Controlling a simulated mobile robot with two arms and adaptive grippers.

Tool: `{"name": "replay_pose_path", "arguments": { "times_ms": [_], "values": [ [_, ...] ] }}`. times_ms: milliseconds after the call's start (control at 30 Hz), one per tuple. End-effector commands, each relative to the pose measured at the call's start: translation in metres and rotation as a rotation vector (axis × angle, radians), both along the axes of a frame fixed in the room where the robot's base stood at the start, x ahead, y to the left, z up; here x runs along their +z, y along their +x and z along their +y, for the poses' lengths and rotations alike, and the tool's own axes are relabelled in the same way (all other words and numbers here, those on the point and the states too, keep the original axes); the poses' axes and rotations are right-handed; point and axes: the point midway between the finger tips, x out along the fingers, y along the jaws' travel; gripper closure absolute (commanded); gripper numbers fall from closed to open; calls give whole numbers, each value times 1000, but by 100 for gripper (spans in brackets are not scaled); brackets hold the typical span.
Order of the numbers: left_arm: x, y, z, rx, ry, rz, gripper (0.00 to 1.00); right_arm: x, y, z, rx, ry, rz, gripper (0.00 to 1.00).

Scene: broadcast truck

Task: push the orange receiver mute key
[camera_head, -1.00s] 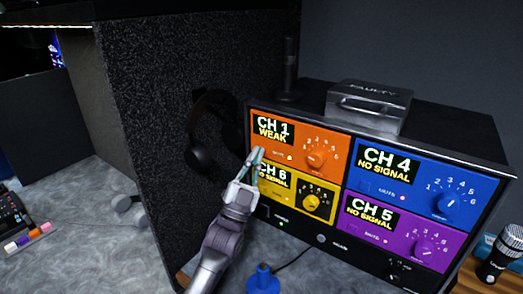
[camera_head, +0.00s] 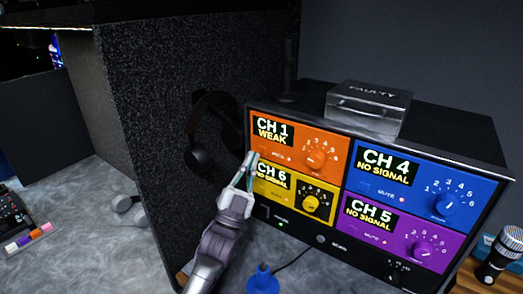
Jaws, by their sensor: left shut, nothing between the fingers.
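The orange receiver panel (camera_head: 318,147) is at the upper left of the rack front. Its display reads CH 1 WEAK, with a knob (camera_head: 316,159) on its right. The orange mute key (camera_head: 264,153) is a small key below that display, beside the MUTE label and a small light. My left gripper (camera_head: 251,158) is shut and empty. Its fingertips are in front of the left edge of the rack, just left of the mute key, near the border of the orange and yellow panels. I cannot tell whether they touch the rack. My right gripper is out of view.
Yellow (camera_head: 321,201), blue (camera_head: 470,194) and purple (camera_head: 388,231) receivers share the rack. A silver box marked FAULTY (camera_head: 368,108) sits on top. Headphones (camera_head: 200,150) hang on the dark wall at left. A blue object (camera_head: 262,281) stands below, a microphone (camera_head: 501,250) at right.

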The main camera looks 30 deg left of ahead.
Motion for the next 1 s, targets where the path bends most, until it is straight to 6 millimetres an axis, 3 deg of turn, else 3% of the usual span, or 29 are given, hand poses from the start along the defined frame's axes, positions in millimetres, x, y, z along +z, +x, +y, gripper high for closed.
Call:
{"name": "replay_pose_path", "arguments": {
  "times_ms": [500,1000],
  "values": [
    [1,-48,4,0,0,2,100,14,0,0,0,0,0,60],
    [1,-49,4,0,0,0,100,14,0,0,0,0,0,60]
  ]
}}
